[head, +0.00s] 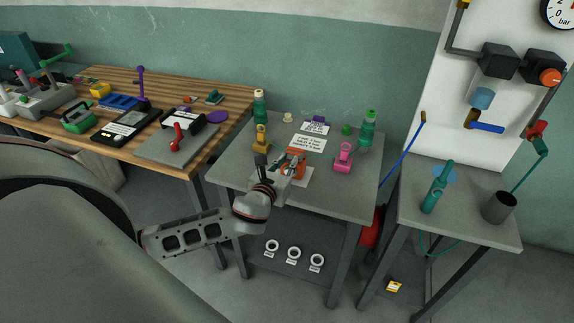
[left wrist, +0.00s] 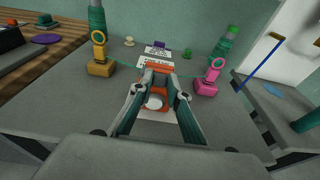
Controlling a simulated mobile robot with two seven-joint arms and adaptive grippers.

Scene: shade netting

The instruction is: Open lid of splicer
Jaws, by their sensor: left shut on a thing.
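The splicer (head: 297,154), orange-red with a grey body, sits on a white sheet in the middle of the grey table. In the left wrist view its orange upper part (left wrist: 159,66) stands just past my fingertips, and a round white piece (left wrist: 154,102) shows between the fingers. My left gripper (head: 287,170) reaches over the splicer from the front, and its fingers (left wrist: 160,88) are shut on its orange part, which seems to be the lid. The fingers hide much of the splicer, so I cannot tell how far the lid is raised. My right gripper is out of view.
A yellow stand (head: 262,141) and a pink stand (head: 343,158) flank the splicer, with teal yarn running between them. A wooden bench (head: 110,84) is at left, a grey side table (head: 460,215) at right.

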